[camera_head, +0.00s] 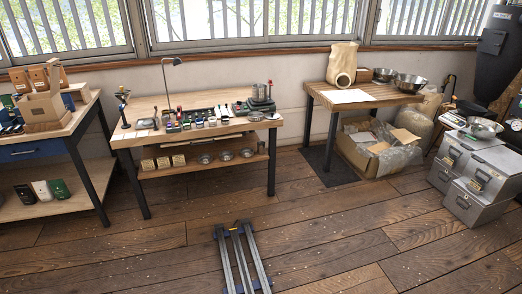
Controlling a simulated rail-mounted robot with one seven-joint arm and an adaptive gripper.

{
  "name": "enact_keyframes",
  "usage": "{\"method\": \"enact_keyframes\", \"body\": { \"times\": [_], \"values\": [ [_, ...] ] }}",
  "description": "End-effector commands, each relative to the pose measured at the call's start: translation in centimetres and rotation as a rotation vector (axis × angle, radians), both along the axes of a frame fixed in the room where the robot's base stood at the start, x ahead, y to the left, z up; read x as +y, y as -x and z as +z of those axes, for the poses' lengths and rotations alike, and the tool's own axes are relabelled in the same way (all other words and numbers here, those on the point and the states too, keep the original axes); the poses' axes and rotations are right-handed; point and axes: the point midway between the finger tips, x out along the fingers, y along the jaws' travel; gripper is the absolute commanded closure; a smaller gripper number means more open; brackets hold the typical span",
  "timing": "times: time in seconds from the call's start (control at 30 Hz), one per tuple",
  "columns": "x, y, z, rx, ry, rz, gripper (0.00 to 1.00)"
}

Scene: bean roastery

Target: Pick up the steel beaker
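A small grey metal vessel, which looks like the steel beaker (259,91), stands at the right end of the middle workbench (155,105). It is small in the picture, close to a green item and a red-topped item, and I cannot tell exactly what it rests on. My gripper is not in view.
The middle bench holds a desk lamp (170,62), a row of small containers and bowls on its lower shelf. The left bench (45,205) carries boxes and bags. The right table (366,97) holds a sack and metal bowls (410,83). Wooden floor in front is mostly clear.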

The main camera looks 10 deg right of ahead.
Motion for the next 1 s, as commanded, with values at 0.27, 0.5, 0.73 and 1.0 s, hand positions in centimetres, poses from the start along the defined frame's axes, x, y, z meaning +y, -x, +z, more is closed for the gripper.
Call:
{"method": "enact_keyframes", "body": {
  "times": [0.27,0.5,0.73,1.0],
  "values": [
    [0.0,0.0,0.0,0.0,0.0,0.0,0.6],
    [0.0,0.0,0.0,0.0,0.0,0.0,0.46],
    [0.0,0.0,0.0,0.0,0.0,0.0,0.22],
    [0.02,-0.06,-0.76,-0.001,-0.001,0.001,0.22]
  ]
}}
